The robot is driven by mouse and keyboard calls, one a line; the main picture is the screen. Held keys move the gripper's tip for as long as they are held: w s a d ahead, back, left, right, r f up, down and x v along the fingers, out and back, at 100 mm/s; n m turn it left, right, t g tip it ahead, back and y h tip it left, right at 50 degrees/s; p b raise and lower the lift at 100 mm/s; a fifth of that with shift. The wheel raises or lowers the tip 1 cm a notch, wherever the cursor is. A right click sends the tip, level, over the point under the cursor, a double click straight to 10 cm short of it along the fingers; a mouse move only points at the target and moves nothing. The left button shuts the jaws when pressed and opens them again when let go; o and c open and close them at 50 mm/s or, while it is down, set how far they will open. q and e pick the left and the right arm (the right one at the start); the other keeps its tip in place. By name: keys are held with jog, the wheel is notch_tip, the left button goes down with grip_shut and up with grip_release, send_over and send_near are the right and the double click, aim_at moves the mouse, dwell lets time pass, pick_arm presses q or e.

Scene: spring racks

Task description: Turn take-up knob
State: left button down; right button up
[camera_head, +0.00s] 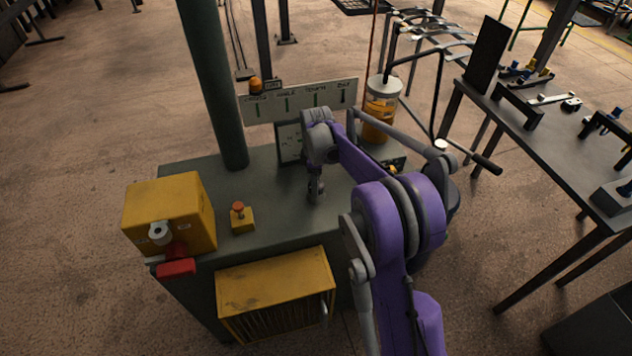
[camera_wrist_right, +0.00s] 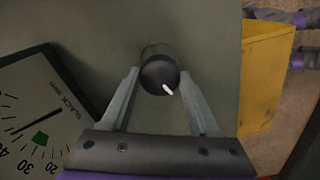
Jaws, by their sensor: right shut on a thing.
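The take-up knob (camera_wrist_right: 160,74) is a round black knob with a white pointer mark aimed to the lower right in the right wrist view. My right gripper (camera_wrist_right: 160,85) has one finger on each side of the knob and is shut on it. In the head view my right gripper (camera_head: 316,190) points down at the grey bench top and hides the knob. A slack dial (camera_wrist_right: 38,125) in mm lies left of the knob, with a dark needle and a green band near 30. My left gripper is not in view.
The bench (camera_head: 270,220) carries a yellow box (camera_head: 170,212) with a red handle (camera_head: 176,266), a red-topped button (camera_head: 238,208), a green post (camera_head: 213,80), a labelled sign board (camera_head: 300,101) and a jar (camera_head: 381,108). A dark table (camera_head: 555,130) with tools stands at right.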

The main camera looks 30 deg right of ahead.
jog(key=shift+c, duration=0.8)
jog(key=shift+m, duration=0.3)
